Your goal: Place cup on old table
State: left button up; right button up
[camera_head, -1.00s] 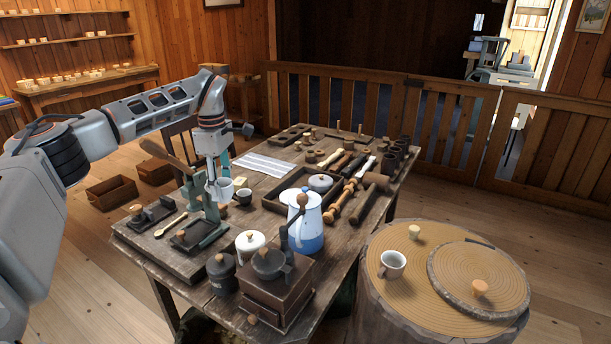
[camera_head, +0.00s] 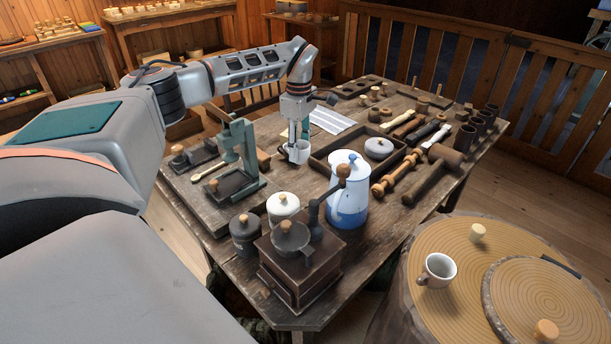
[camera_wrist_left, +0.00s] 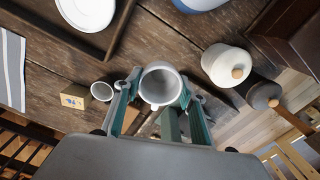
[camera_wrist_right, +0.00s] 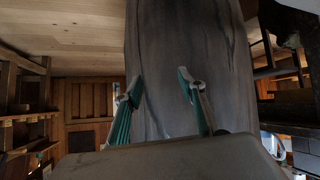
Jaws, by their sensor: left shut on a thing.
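My left gripper (camera_head: 297,146) is shut on a white cup (camera_head: 300,153) over the left middle of the old wooden table (camera_head: 395,215). In the left wrist view the cup (camera_wrist_left: 160,85) sits between the green fingers, its mouth facing the camera. I cannot tell whether its base touches the tabletop. My right gripper (camera_wrist_right: 162,88) shows only in its own wrist view; it is open, with nothing between the fingers and a dark wooden surface behind.
A green press (camera_head: 236,160) stands left of the held cup, a blue-white pot (camera_head: 348,195) to its right front. A coffee grinder (camera_head: 295,265) stands at the table's near corner. A small cup (camera_wrist_left: 102,91) is close by. Another cup (camera_head: 438,270) stands on a stump.

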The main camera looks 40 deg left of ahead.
pick_arm(q)
notch_tip(320, 180, down, 7)
jog(key=shift+w+r+b, duration=0.1)
jog(key=shift+r+b, duration=0.1)
jog(key=shift+b, duration=0.25)
notch_tip(320, 180, down, 4)
jog(key=shift+f+b, duration=0.2)
jog(key=shift+b, duration=0.15)
jog(key=shift+r, duration=0.15)
jog(key=shift+f, duration=0.2)
jog(key=o, duration=1.2)
jog(key=shift+c, duration=0.2)
pick_arm(e)
jog(key=shift+w+d+r+t, duration=0.1)
jog(key=shift+w+d+t, duration=0.05)
jog(key=shift+w, duration=0.3)
jog(key=shift+w+d+t, duration=0.1)
jog(key=shift+w+t, duration=0.05)
jog(key=shift+w, duration=0.25)
